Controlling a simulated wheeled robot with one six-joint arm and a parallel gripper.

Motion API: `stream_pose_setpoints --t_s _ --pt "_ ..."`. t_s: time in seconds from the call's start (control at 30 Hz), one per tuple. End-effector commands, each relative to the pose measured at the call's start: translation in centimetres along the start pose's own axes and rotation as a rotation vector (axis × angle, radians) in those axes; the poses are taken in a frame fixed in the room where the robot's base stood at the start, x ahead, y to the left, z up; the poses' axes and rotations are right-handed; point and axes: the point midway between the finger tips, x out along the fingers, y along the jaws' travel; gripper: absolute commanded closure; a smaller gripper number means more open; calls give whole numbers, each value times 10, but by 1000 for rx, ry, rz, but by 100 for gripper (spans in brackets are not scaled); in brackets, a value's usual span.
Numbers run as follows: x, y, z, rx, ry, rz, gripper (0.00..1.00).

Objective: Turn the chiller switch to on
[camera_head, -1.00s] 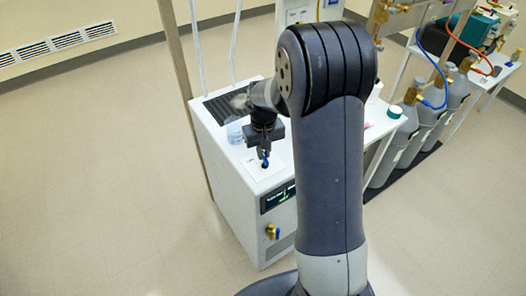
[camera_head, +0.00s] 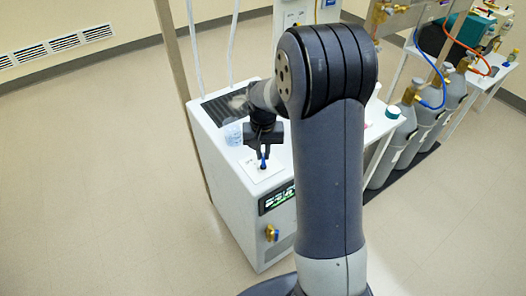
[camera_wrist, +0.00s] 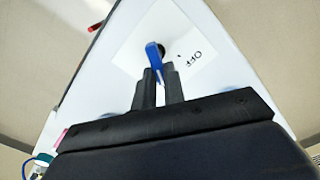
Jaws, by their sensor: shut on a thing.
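The chiller is a white cabinet (camera_head: 230,200) with a black grille on top and a lit display (camera_head: 277,198) on its front. Its switch is a blue lever (camera_head: 263,164) on a white plate on the top, near the front corner. My gripper (camera_head: 262,155) points down at it from above. In the wrist view the blue lever (camera_wrist: 153,54) stands between the tips of my dark fingers (camera_wrist: 160,76), which are shut on it. The word OFF shows on the plate (camera_wrist: 135,44) to the right of the lever. Any ON mark is not readable.
A clear beaker (camera_head: 233,131) stands on the chiller top, close to my gripper. A brass valve with a blue part (camera_head: 271,233) sticks out of its front. Grey gas cylinders (camera_head: 407,140) and a white bench stand to the right. The floor at left is clear.

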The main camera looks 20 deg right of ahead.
Motion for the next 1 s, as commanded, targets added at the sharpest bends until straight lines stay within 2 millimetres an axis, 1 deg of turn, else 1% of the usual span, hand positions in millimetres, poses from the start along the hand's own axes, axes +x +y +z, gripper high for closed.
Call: stream_pose_setpoints --t_s 0.07,0.1,0.33,0.57,0.67,0.77,1.0 --pt "-1 0 -1 2 2 -1 100" --pt "-1 0 -1 2 2 -1 86" --pt "0 0 0 0 1 0 67" --pt "-1 0 0 0 1 0 67" --pt "-6 0 -1 0 3 -1 67" --pt "-20 0 -1 0 6 -1 67" --pt "-69 0 -1 0 5 -1 67"
